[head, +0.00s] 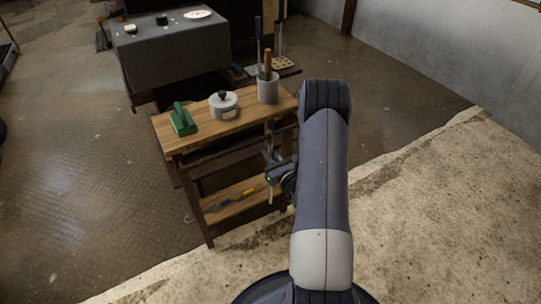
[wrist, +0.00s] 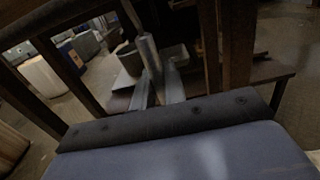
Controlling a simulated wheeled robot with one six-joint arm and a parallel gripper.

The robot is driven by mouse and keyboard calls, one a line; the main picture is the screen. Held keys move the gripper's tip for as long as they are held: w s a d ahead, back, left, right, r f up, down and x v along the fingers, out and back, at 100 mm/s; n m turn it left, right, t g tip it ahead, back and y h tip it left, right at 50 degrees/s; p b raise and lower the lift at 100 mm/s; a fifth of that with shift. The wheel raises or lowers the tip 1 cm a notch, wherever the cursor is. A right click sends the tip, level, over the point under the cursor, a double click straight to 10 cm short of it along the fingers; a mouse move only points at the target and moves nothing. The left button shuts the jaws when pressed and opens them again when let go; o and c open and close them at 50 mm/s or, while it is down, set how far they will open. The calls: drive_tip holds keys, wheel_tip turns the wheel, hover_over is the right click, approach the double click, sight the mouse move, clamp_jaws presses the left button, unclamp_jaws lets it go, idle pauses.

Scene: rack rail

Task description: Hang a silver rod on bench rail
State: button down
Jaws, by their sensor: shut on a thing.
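The wooden bench (head: 222,131) stands ahead of me, with dark legs, dark crossbars and a lower shelf. A dark bar (head: 232,152) runs under its top along the front; I cannot tell for sure if this is the rail. My gripper (head: 271,157) is at the right end of the bench, below the top's level. In the wrist view my gripper (wrist: 158,88) is shut on a silver rod (wrist: 149,53), which points up and away between the fingers. The rod's lower end seems to hang below the gripper in the head view. My arm hides the bench's right side.
On the bench top are a green block-shaped tool (head: 182,119), a grey lidded pot (head: 223,104) and a grey cup (head: 268,91) with a wooden handle in it. Small tools (head: 226,201) lie on the lower shelf. A grey-covered table (head: 170,48) stands behind.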

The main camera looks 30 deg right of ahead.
drive_tip(key=shift+f+b, duration=0.3)
drive_tip(key=shift+b, duration=0.05)
drive_tip(key=c, duration=1.4)
unclamp_jaws()
drive_tip(key=shift+o, duration=0.2)
drive_tip(key=s+p, duration=0.1)
drive_tip(key=s, duration=1)
drive_tip(key=shift+d+p, duration=0.2)
drive_tip(key=shift+p, duration=0.2)
drive_tip(key=shift+w, duration=0.1)
